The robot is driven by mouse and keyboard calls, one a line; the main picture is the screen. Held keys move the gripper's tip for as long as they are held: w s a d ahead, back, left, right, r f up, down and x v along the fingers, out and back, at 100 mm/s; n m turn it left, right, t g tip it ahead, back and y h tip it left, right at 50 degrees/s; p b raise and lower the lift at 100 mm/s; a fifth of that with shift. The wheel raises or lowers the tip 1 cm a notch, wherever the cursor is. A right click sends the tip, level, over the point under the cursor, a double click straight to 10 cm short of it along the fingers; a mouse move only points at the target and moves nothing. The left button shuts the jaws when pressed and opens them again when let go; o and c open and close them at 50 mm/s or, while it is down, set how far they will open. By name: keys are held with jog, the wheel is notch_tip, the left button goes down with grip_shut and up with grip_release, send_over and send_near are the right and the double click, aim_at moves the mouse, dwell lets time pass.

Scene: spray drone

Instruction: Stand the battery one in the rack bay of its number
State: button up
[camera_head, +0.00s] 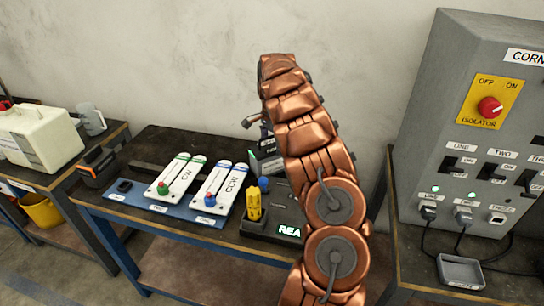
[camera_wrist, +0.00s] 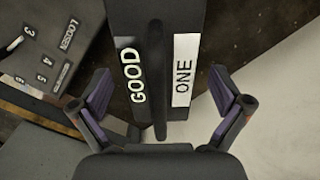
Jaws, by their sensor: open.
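In the wrist view a dark block bears a white label reading ONE (camera_wrist: 184,72), with GOOD in white letters beside it and a dark raised bar down its middle. I take it to be battery one. My gripper (camera_wrist: 162,78) is open, one finger on each side of this block, with gaps between. A dark box with a pale green-edged label (camera_head: 265,162) shows partly behind my arm. I cannot tell whether it is the rack, and no numbered bays can be read.
A blue mat (camera_head: 182,212) holds white parts marked CW (camera_head: 181,178) and CCW (camera_head: 224,190). A yellow item (camera_head: 254,204) stands by a lit display (camera_head: 289,231) reading REA. A grey isolator cabinet (camera_head: 420,125) stands right. A panel (camera_wrist: 50,50) marked LOOSER shows upper left in the wrist view.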

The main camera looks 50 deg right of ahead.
jog(key=shift+f, duration=1.25)
jog(key=shift+c, duration=0.3)
jog(key=c, duration=1.7)
jog(key=shift+p, duration=0.3)
jog(key=shift+c, duration=0.5)
jog(key=shift+r, duration=0.15)
